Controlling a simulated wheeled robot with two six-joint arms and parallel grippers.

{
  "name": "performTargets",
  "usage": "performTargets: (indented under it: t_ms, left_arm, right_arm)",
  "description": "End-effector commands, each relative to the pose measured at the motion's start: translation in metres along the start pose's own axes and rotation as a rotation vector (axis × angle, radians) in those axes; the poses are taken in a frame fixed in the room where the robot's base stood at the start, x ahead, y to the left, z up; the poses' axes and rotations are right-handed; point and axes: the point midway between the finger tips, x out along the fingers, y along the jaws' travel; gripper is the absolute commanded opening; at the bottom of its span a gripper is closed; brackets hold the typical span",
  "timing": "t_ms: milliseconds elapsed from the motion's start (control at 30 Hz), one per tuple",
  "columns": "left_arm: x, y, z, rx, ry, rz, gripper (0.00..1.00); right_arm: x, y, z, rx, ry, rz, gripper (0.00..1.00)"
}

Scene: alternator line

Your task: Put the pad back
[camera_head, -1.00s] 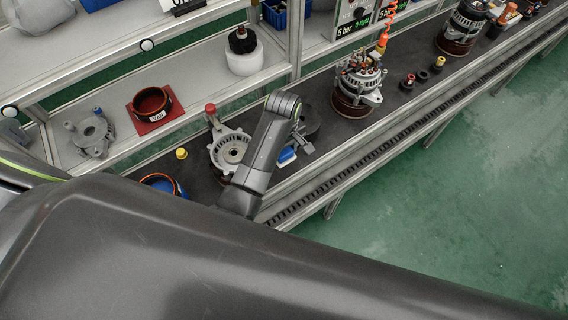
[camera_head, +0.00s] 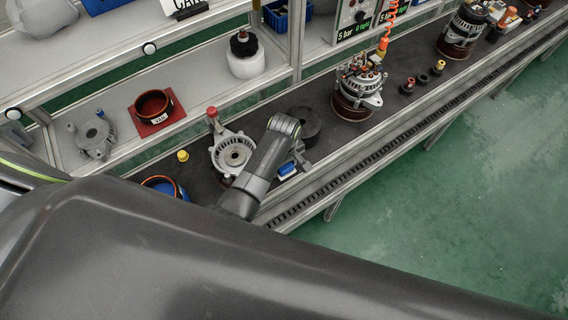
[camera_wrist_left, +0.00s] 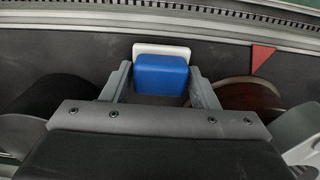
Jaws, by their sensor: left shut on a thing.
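The pad is a small block with a blue body and a white layer. It shows in the left wrist view (camera_wrist_left: 161,76) between the two fingers of my left gripper (camera_wrist_left: 161,88), which is shut on it. In the head view the pad (camera_head: 287,169) shows near the front edge of the dark bench, beside my left gripper (camera_head: 297,162). The wrist partly covers the fingers there. I cannot tell whether the pad touches the bench. My right gripper is in neither view.
A grey alternator housing (camera_head: 232,153) stands just left of my gripper, and a dark round disc (camera_head: 303,127) lies behind it. An assembled alternator (camera_head: 359,82) stands further right. A red triangle (camera_wrist_left: 262,57) lies near the rail. A yellow cap (camera_head: 183,155) is at left.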

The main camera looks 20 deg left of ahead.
Motion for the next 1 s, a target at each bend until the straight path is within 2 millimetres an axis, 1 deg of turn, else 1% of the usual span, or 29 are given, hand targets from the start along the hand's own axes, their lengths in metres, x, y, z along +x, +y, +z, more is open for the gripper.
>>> performTargets:
  t_ms: [33, 67, 200, 467, 633, 767, 1000]
  left_arm:
    - [0.002, 0.0, 0.0, 0.0, 0.0, 0.0, 0.32]
    - [0.002, 0.0, 0.0, 0.0, 0.0, 0.0, 0.56]
    - [0.002, 0.0, 0.0, 0.0, 0.0, 0.0, 0.75]
    - [0.001, 0.0, 0.0, 0.0, 0.0, 0.0, 0.76]
    - [-0.007, 0.001, 0.0, 0.0, 0.001, 0.002, 0.76]
    - [-0.024, 0.001, 0.0, 0.0, 0.001, 0.003, 0.76]
    - [-0.069, 0.001, 0.0, 0.0, 0.002, 0.004, 0.76]
  right_arm:
    - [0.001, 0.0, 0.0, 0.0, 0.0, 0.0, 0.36]
    - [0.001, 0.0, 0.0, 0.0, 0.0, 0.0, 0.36]
    - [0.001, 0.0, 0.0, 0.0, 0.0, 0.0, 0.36]
    - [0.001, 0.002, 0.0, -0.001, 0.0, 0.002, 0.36]
    - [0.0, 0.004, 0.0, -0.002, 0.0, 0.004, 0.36]
    - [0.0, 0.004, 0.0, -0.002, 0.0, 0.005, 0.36]
    - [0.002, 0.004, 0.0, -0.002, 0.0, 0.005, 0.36]
